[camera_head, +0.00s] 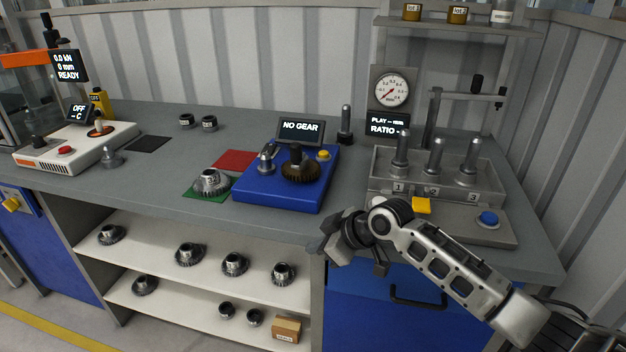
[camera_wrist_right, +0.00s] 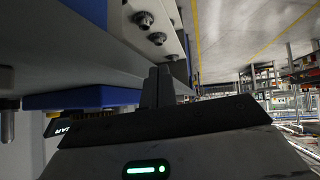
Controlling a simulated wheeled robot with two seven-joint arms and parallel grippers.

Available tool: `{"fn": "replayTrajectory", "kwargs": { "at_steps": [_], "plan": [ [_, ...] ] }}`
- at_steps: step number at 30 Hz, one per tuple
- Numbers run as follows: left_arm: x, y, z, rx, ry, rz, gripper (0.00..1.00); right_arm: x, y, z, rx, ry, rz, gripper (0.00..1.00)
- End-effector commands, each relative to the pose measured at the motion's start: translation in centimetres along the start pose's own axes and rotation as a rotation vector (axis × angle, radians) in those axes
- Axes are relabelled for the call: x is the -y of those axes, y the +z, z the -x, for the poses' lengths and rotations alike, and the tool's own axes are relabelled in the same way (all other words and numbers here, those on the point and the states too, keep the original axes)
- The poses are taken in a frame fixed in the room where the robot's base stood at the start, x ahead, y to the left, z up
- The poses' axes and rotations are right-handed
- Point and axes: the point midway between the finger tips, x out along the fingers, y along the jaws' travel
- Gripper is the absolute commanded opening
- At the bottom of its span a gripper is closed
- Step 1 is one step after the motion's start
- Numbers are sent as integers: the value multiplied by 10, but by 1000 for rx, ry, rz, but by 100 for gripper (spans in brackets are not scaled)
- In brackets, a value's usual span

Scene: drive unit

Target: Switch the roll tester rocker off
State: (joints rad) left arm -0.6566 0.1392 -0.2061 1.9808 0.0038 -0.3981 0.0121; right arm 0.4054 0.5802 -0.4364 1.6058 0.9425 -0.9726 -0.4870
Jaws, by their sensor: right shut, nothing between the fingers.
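The roll tester seems to be the blue unit (camera_head: 262,190) on the bench, with a display reading NO GEAR (camera_head: 300,127), a dark brown gear (camera_head: 300,169), a small metal spindle (camera_head: 266,158) and a yellow button (camera_head: 323,155). I cannot make out a rocker on it. The unit's blue body shows as a strip in the right wrist view (camera_wrist_right: 80,98). My right gripper (camera_head: 332,240) is shut and empty, by the bench's front edge, right of and nearer than the blue unit and apart from it. Its closed fingers show in the wrist view (camera_wrist_right: 158,88). My left gripper is out of view.
A grey fixture (camera_head: 480,199) with three numbered posts, a yellow block (camera_head: 421,205) and a blue button (camera_head: 488,218) stands at the right, close to my right arm. A gear sits on a green mat (camera_head: 196,196). A shelf (camera_head: 160,250) below holds several gears.

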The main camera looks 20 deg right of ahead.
Motion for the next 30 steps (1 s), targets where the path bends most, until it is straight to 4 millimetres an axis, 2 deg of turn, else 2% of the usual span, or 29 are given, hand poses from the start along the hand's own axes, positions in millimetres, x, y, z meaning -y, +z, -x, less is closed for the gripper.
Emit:
{"fn": "replayTrajectory", "kwargs": {
  "at_steps": [1, 6, 11, 14, 18, 21, 24, 30],
  "plan": [
    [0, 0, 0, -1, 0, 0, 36, 12, 10, -7, -3, 1, -17, 0],
    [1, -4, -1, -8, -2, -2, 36, 49, 40, -23, -17, 29, -82, 0],
    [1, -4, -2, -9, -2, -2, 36, 94, 76, -32, -41, 74, -170, 0],
    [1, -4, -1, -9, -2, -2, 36, 131, 105, -29, -62, 121, -251, 0],
    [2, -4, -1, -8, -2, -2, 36, 177, 144, -9, -86, 212, -363, 0],
    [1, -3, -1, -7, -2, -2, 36, 197, 163, 8, -92, 268, -411, 0],
    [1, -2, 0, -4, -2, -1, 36, 208, 175, 21, -94, 306, -434, 0],
    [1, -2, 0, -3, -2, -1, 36, 215, 181, 29, -95, 330, -444, 0]
  ]
}}
